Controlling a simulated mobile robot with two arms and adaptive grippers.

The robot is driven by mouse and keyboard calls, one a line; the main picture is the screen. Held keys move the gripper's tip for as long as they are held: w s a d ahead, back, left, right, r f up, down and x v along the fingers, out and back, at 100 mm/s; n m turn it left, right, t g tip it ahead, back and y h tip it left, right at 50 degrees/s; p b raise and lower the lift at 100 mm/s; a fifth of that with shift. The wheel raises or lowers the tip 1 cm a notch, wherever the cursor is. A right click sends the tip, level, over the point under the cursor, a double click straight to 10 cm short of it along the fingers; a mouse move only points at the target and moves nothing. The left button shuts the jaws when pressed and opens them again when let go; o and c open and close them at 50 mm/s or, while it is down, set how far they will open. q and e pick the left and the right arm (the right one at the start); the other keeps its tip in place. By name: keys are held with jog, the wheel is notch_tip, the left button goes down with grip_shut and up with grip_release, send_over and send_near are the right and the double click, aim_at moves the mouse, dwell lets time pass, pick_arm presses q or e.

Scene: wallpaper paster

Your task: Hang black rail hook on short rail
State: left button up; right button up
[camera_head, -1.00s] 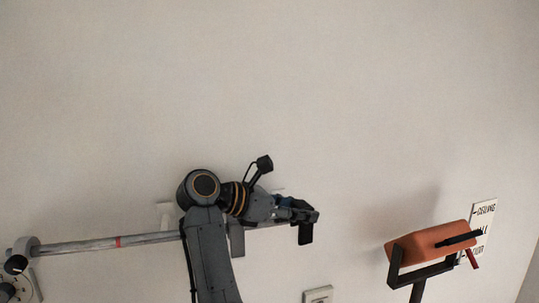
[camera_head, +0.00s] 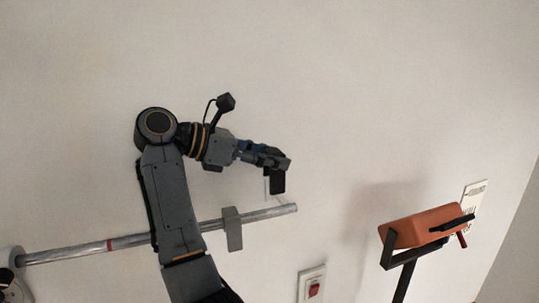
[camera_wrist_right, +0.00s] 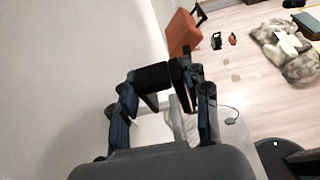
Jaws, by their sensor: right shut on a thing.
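The metal rail (camera_head: 75,251) with a red mark runs along the wall at lower left, rising slightly to a free end at right. A grey block-like piece (camera_head: 232,229) sits around the rail near that end. My right gripper (camera_head: 277,169) is above the rail end, clear of it, with a black piece (camera_head: 278,183) at its tips, which looks like the black rail hook. My left gripper is not in view.
A red switch (camera_head: 314,290) is on the wall below the rail end. The wall above is bare. A grey bundle (camera_wrist_right: 285,50) lies on the floor.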

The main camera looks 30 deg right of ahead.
aim_at(268, 210)
notch_tip(268, 210, down, 4)
jog(key=shift+w+f+b, duration=0.1)
jog(key=shift+f+b, duration=0.1)
jog(key=shift+b, duration=0.95)
jog(key=shift+f+b, duration=0.35)
jog(key=shift+f, duration=0.45)
jog(key=shift+w+a+b, duration=0.1)
jog(key=shift+a+b, duration=0.05)
jog(key=shift+b, duration=0.3)
jog(key=shift+b, duration=0.45)
dwell(0.4)
jog(key=shift+f+b, duration=2.05)
jog(key=shift+f, duration=0.1)
